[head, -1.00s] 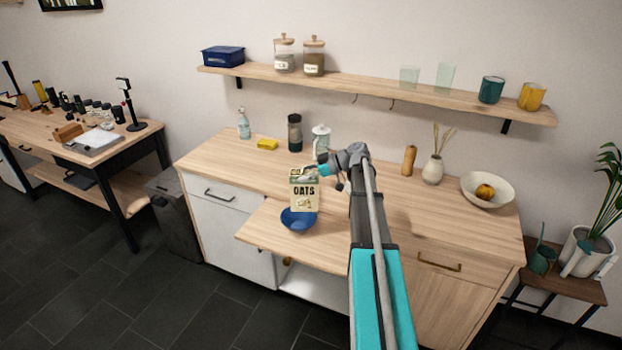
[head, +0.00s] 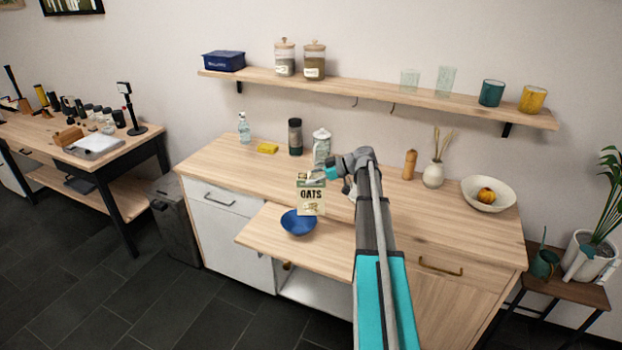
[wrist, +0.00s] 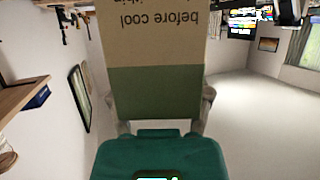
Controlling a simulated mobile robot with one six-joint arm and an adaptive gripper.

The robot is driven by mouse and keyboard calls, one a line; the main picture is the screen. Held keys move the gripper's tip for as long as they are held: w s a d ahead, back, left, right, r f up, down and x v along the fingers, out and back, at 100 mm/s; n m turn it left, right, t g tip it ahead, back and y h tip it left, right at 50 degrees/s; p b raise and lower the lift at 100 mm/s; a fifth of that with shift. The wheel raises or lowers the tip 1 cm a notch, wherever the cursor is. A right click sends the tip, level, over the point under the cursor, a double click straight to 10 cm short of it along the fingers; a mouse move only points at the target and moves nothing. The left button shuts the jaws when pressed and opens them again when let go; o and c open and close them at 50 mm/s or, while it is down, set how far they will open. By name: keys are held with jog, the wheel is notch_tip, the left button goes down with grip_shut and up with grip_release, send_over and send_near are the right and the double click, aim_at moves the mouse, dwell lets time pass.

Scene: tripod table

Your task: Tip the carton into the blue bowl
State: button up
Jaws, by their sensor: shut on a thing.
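The oats carton (head: 311,197) is held in my gripper (head: 328,176), just above and slightly right of the blue bowl (head: 298,222) in the head view. The carton looks close to upright, leaning slightly. The bowl stands on the pulled-out board (head: 262,238); its inside looks empty from here. In the wrist view the carton's printed side (wrist: 155,60) fills the middle, between the fingers of my gripper (wrist: 160,110). The carton's opening cannot be made out.
A pepper mill (head: 409,164), a vase (head: 433,174) and a white bowl (head: 505,196) are to the right. The board left of the bowl is clear.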

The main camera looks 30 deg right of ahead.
aim_at(310, 190)
notch_tip(310, 190, down, 3)
jog(key=shift+h+b, duration=0.3)
jog(key=shift+b, duration=0.7)
jog(key=shift+r+g+h+p, duration=0.15)
jog(key=shift+g+h+p, duration=0.4)
jog(key=shift+p, duration=0.65)
jog(key=shift+r+g+h+p, duration=0.1)
jog(key=shift+g+h+p, duration=0.35)
jog(key=shift+h+p, duration=0.5)
dwell(1.2)
jog(key=shift+a+g+h+p, duration=0.15)
jog(key=shift+g+h+p, duration=0.25)
jog(key=shift+p, duration=0.7)
dwell(0.7)
jog(key=shift+w+f+h, duration=0.1)
jog(key=shift+f+h, duration=0.2)
jog(key=shift+f, duration=0.15)
dwell(0.4)
jog(key=shift+f+g+h+b, duration=0.3)
jog(key=shift+f+b, duration=0.4)
jog(key=shift+f, duration=0.15)
